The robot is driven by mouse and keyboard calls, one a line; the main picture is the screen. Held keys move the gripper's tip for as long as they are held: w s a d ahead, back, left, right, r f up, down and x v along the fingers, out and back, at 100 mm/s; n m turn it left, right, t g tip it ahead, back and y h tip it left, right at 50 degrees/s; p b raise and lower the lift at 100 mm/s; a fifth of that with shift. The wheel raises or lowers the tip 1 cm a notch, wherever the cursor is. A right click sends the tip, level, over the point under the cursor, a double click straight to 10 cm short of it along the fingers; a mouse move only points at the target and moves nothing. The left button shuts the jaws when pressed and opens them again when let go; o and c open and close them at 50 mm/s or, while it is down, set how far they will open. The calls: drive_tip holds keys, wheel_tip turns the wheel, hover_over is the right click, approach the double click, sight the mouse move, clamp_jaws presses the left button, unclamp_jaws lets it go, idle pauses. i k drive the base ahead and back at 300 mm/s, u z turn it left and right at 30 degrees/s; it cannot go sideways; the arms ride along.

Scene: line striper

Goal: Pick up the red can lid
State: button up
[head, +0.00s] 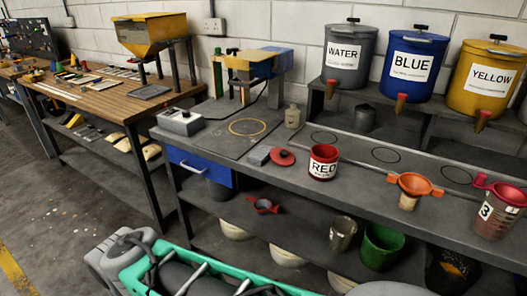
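The red can lid (282,157) is a flat red disc with a dark knob on top. It lies on the grey workbench top (352,185), just left of the red can. The red can (323,163) stands upright with a white label reading RED. The lid and the can look close together but apart. My gripper is not in view, so its state does not show.
An orange funnel (410,187) and a measuring cup (498,210) stand to the right. Lidded WATER (347,57), BLUE (409,68) and YELLOW (487,80) containers stand behind on a raised shelf.

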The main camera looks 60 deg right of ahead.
sight(282, 156)
drive_tip(key=z, duration=0.35)
drive_tip(key=i, duration=0.75)
drive_tip(key=z, duration=0.6)
